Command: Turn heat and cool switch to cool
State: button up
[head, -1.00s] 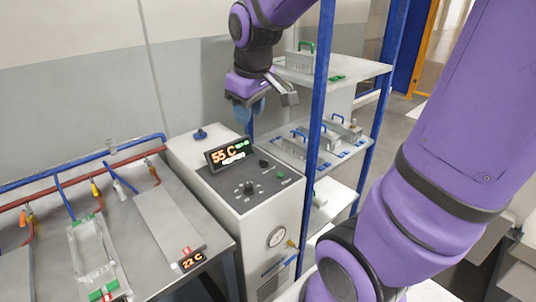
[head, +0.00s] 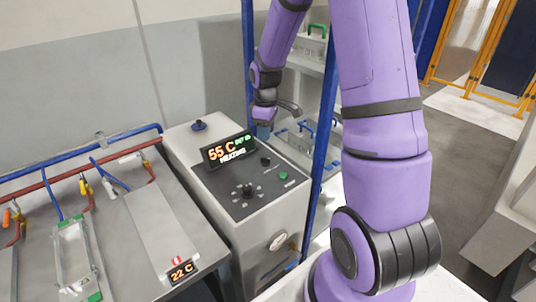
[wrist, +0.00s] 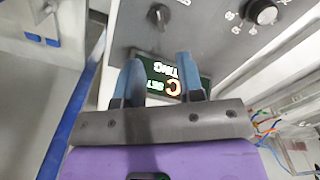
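The grey control box (head: 180,160) has a dark sloping panel with a lit display (head: 228,151) reading 55 C and, it seems, HEATING. A small black rotary switch (head: 266,161) sits right of the display; it also shows near the top of the wrist view (wrist: 158,15). It looks like the heat and cool switch, but its labels are too small to read. My gripper (head: 263,131) is above the back right of the panel, apart from the switch. In the wrist view its two blue fingers (wrist: 160,75) are spread and empty, over the display.
A larger black dial (head: 248,191) and a green button (head: 284,176) are on the same panel. A blue-posted shelf rack (head: 323,130) stands close on the right. A metal bench (head: 120,235) with pipes and a 22 C display is on the left.

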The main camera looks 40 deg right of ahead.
aim_at(266, 158)
notch_tip(266, 158, down, 10)
jog(key=shift+f, duration=0.25)
dwell(0.3)
grip_shut()
